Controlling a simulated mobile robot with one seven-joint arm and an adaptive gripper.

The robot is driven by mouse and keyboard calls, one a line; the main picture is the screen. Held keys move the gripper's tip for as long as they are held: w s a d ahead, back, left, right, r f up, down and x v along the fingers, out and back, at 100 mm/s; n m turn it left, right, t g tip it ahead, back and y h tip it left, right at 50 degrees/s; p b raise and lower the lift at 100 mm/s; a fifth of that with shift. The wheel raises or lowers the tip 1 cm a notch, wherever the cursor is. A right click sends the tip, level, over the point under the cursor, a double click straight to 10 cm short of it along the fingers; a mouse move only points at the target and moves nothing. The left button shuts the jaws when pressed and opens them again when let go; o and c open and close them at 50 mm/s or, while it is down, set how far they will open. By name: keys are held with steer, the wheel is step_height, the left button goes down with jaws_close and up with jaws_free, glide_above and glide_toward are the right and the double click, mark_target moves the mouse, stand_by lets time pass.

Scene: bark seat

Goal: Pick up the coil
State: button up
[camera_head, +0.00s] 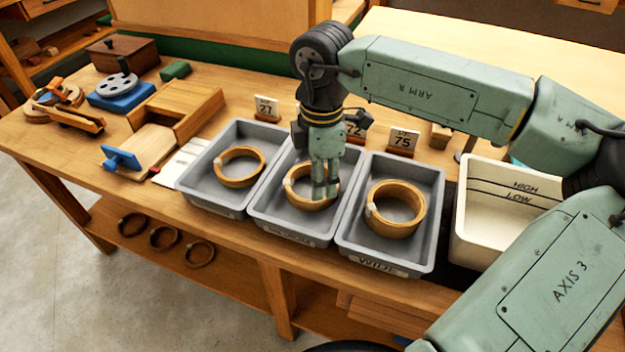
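Three tan ring-shaped coils each lie in their own grey tray. The left coil (238,183) is in the left tray (207,203). The middle coil (303,204) is in the middle tray (290,234), partly hidden by my gripper. The right coil (392,231) is in the right tray (425,245). Each coil has a pale binding on its left side. My gripper (325,191) points down over the right part of the middle coil, its fingertips overlapping the coil in view. The fingers look close together; I cannot tell whether they touch or grip the coil.
Number cards stand behind the trays, reading 27 (266,108), 72, and 75 (402,141). A cream basin (490,228) marked HIGH and LOW stands right of the trays. Wooden tools and a blue-handled jig (120,158) fill the left bench. More coils (163,238) lie on the lower shelf.

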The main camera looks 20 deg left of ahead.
steer(key=shift+a+f+p, duration=0.1)
steer(key=shift+f+p, duration=0.95)
steer(key=shift+f, duration=1.7)
steer(key=shift+c, duration=0.5)
jaws_close()
